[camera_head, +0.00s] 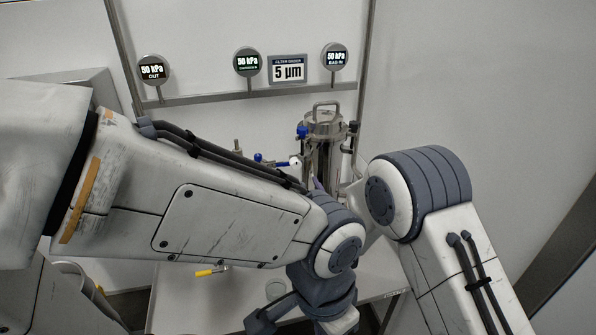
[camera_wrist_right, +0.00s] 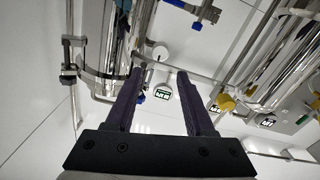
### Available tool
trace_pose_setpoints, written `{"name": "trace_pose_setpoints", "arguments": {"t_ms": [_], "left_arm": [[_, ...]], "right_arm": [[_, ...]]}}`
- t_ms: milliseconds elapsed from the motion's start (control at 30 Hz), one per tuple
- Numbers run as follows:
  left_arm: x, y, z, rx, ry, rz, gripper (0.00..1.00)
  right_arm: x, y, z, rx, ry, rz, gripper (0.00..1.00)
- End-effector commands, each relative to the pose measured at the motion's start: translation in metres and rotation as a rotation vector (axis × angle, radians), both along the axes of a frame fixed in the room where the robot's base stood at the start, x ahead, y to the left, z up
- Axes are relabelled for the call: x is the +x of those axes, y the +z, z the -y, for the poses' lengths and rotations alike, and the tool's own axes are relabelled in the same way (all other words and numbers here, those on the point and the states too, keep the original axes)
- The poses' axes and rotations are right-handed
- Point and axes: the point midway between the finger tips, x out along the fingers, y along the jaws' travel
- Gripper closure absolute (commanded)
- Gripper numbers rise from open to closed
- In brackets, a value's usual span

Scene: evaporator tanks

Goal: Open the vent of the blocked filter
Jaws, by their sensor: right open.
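A steel filter housing (camera_head: 325,124) with a clamped lid and top handle stands at the back of the bench. A blue valve handle (camera_head: 302,132) is at its upper left, and a dark fitting at its upper right. My right gripper (camera_wrist_right: 160,76) is open and empty in the wrist view, between shiny vertical housings. A small white round part (camera_wrist_right: 160,52) shows between its fingertips; whether they touch it I cannot tell. In the head view, only a sliver of its purple fingers shows, before the housing. My left arm covers the housing's lower left.
Three round gauges stand along the rail, including OUT (camera_head: 154,70) and the right one (camera_head: 335,57); each reads 50 kPa. A 5 µm sign (camera_head: 288,69) sits between them. A yellow handle (camera_head: 205,272) is low on the left. Pipes crowd the right gripper.

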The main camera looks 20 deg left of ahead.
Motion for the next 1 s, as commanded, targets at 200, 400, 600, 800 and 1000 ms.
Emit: {"name": "trace_pose_setpoints", "arguments": {"t_ms": [200, 400, 600, 800, 1000], "left_arm": [[0.000, 0.005, 0.000, 0.000, 0.000, 0.000, 1.00], [0.000, 0.008, 0.000, 0.000, 0.000, 0.000, 1.00], [0.000, 0.010, 0.000, 0.000, 0.000, 0.000, 1.00], [0.000, 0.010, 0.000, 0.000, 0.000, 0.000, 1.00], [0.000, 0.010, 0.000, 0.000, 0.000, 0.000, 1.00]], "right_arm": [[0.026, 0.001, -0.018, 0.001, -0.001, 0.002, 0.46], [0.055, 0.001, -0.037, 0.001, 0.000, 0.001, 0.46], [0.074, 0.001, -0.050, 0.000, 0.000, 0.000, 0.46], [0.081, 0.001, -0.055, -0.001, 0.001, -0.001, 0.46], [0.082, 0.001, -0.056, 0.000, 0.001, -0.002, 0.46]]}}
